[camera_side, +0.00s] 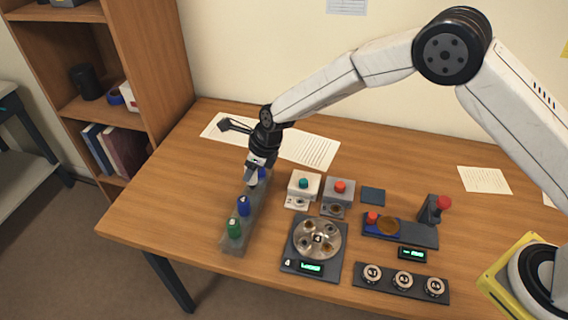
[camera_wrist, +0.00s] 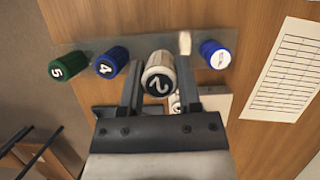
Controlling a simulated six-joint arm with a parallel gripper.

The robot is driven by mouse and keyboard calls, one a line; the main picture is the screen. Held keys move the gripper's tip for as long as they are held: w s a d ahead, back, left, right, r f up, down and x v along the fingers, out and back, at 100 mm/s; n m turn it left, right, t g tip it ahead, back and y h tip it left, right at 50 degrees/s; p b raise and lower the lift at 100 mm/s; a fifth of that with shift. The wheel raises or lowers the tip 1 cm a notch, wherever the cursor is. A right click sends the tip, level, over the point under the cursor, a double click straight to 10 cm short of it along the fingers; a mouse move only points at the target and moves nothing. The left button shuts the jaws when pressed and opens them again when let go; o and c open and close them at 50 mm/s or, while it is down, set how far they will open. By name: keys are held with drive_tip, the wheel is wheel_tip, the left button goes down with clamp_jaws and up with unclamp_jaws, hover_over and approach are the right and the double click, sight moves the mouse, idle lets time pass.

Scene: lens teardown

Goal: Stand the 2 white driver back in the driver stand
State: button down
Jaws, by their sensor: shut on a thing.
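The white driver marked 2 (camera_wrist: 158,72) is between the fingers of my gripper (camera_wrist: 160,85) in the wrist view, its numbered cap facing the camera. My gripper (camera_side: 254,177) is shut on it, over the far half of the driver stand (camera_side: 234,245) in the side view. The grey stand also shows in the wrist view (camera_wrist: 83,48), running behind the cap. Whether the driver's shaft is in a hole of the stand is hidden. The blue driver marked 4 (camera_wrist: 111,62) and the green driver marked 5 (camera_wrist: 70,60) stand to its left in the wrist view.
Another blue driver (camera_wrist: 215,54) with a white top stands at the right in the wrist view. Right of the stand are small boxes with a teal button (camera_side: 303,184) and a red button (camera_side: 340,188), and a tray with a round plate (camera_side: 317,240). A paper sheet (camera_side: 309,147) lies behind.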

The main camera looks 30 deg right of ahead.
sight(252, 181)
drive_tip(key=shift+f, duration=0.75)
drive_tip(key=shift+f, duration=0.35)
drive_tip(key=shift+f, duration=1.3)
idle(0.9)
drive_tip(key=shift+c, duration=1.1)
unclamp_jaws()
drive_tip(key=shift+o, duration=0.2)
drive_tip(key=shift+o, duration=0.9)
drive_tip(key=shift+r, duration=0.1)
drive_tip(key=shift+r, duration=3.4)
